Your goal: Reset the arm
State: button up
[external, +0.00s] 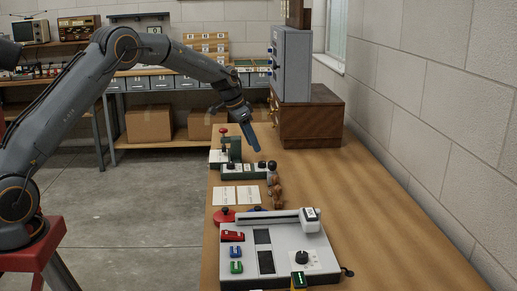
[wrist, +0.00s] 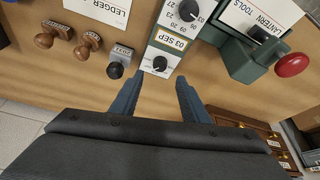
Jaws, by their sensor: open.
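My gripper (external: 255,140) hangs in the air over the far part of the wooden table, fingers pointing down. In the wrist view my gripper (wrist: 157,95) shows two blue fingers apart, with nothing between them. Beyond the fingertips lies a date device with dark knobs (wrist: 160,65) and a yellow "03 SEP" strip. It shows in the external view as a low green and white block (external: 243,172). My arm is stretched forward from its red base at the left.
Stamps (wrist: 60,33) and a ledger card (wrist: 100,8) lie beside the device. A green press (wrist: 250,62) with a red knob is on the other side. A wooden drawer cabinet (external: 325,118) stands behind my gripper. A grey console (external: 285,238) fills the table's near end.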

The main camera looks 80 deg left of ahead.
jog(key=s+d+m+g+h+p, duration=0.1)
jog(key=s+d+g, duration=0.15)
jog(key=d, duration=3.15)
jog(key=s+d+f+m+g+p, duration=0.1)
jog(key=s+d+f+m, duration=0.1)
jog(key=s+d, duration=2)
jog(key=s, duration=0.3)
jog(key=shift+d+g, duration=0.35)
